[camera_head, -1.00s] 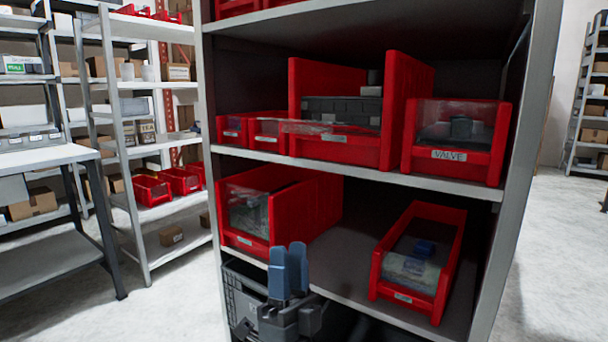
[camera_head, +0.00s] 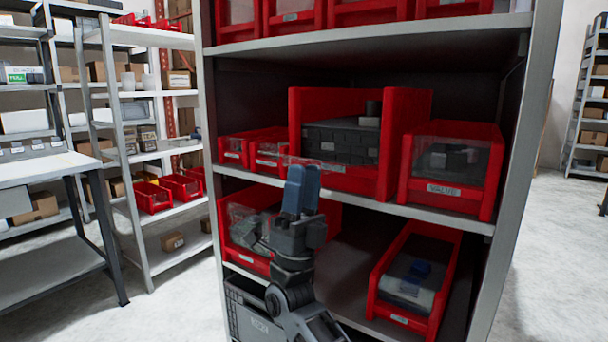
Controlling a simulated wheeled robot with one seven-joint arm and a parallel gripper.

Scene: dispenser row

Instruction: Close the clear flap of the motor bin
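A large red bin (camera_head: 391,150) stands in the middle of the upper visible shelf, with dark grey contents (camera_head: 345,143). Its clear flap (camera_head: 325,167) is swung down and sticks out at the front, partly behind my fingers. Its label is too small to read, but it is the only bin whose flap clearly stands open, so I take it as the motor bin. My gripper (camera_head: 302,190) points up, its two blue fingers together with nothing visible between them. The fingertips overlap the flap's left part in the picture; I cannot tell whether they touch it.
A red bin labelled VALVE (camera_head: 451,170) with a clear front stands to the right. Two small red bins (camera_head: 250,148) stand to the left. Below are a red bin (camera_head: 330,220) behind my gripper and another (camera_head: 416,280) at right. The shelf edge (camera_head: 400,208) runs below the flap.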

